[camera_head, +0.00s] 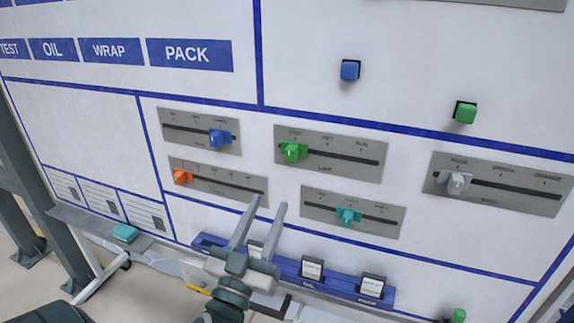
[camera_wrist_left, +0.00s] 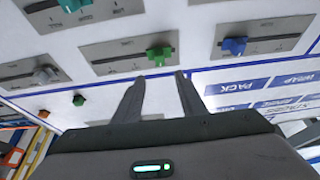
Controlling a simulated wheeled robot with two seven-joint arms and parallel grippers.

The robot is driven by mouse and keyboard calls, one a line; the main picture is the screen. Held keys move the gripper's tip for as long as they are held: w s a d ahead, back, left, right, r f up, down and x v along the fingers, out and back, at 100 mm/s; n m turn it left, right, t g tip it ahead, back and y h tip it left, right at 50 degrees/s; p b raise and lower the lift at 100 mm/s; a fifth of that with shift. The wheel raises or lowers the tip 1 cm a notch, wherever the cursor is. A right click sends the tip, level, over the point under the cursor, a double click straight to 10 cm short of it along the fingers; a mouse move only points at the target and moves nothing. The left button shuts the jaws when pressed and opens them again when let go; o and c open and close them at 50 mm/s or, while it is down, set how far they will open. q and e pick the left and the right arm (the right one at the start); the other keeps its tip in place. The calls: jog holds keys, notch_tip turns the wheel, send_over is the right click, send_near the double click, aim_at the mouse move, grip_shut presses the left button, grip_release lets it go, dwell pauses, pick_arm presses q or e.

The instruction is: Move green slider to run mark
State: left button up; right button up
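The green slider (camera_head: 294,151) sits at the left end of its slot on a grey plate (camera_head: 330,172), under the leftmost label. The run mark (camera_head: 361,150) is the small label at the plate's right end. In the left wrist view, which is upside down, the green slider (camera_wrist_left: 160,53) shows just beyond my fingertips. My left gripper (camera_head: 267,205) is open and empty, below the slider in the head view and apart from it. Its spread fingers (camera_wrist_left: 159,77) also show in the left wrist view. My right gripper is not in view.
Nearby on the panel are a blue slider (camera_head: 220,138), an orange slider (camera_head: 182,177), a teal slider (camera_head: 348,216) and a grey slider (camera_head: 458,183). Blue (camera_head: 350,69) and green (camera_head: 465,111) buttons stick out above. A blue rail (camera_head: 340,284) with cards projects below.

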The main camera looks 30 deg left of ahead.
pick_arm(q)
jog(key=b, duration=0.3)
send_near(289, 158)
jog(key=x, duration=0.7)
jog(key=shift+w+r, duration=0.2)
jog(key=shift+r, duration=0.1)
jog(key=shift+w+a+r, duration=0.15)
jog(key=shift+w+a, duration=0.05)
jog(key=shift+w, duration=0.3)
grip_shut()
